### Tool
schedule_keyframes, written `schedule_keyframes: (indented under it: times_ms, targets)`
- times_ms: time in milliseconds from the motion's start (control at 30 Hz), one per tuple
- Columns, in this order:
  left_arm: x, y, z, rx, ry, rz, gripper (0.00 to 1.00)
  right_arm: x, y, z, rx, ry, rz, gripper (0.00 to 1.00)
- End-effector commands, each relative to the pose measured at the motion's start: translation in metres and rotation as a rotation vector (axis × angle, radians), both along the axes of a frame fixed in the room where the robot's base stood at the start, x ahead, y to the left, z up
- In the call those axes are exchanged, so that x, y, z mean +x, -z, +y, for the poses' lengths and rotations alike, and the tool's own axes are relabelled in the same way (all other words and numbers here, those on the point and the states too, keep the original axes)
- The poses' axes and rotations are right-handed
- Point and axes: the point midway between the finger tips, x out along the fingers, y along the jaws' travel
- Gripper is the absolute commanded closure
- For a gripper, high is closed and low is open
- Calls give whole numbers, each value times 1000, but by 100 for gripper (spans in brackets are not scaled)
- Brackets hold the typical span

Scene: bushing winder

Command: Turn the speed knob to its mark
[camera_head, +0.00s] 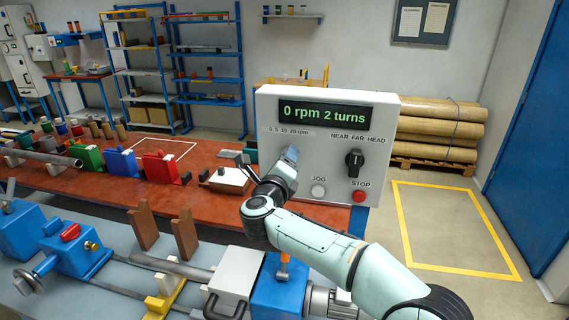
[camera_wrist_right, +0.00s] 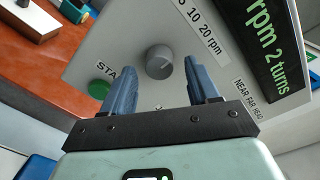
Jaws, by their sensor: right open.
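The speed knob (camera_wrist_right: 160,62) is a round grey knob on the white control panel (camera_wrist_right: 120,45), under the "10 20 rpm" print in the right wrist view. I cannot tell how far the fingertips are from the panel. In the head view the right gripper (camera_head: 290,154) is at the panel's left part. My left gripper is not in view.
The panel display (camera_head: 324,113) reads "0 rpm 2 turns". A green start button (camera_wrist_right: 99,90) lies close to the left finger. The black NEAR/FAR-HEAD switch (camera_head: 354,160), white JOG button (camera_head: 318,190) and red STOP button (camera_head: 359,196) are to the right.

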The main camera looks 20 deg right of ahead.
Motion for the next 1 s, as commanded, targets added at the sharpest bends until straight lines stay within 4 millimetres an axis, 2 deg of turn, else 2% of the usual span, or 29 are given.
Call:
schedule_keyframes:
  times_ms: [167, 500, 700, 1000]
  targets:
    - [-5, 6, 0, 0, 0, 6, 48, -9, 1, 8, 2, -3, 1, 40]
    - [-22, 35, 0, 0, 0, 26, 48, -68, 1, 50, 0, -3, -1, 40]
    - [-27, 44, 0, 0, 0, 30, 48, -96, -1, 71, 0, -2, 0, 40]
    - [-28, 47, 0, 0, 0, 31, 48, -108, -3, 79, -1, -1, 0, 40]
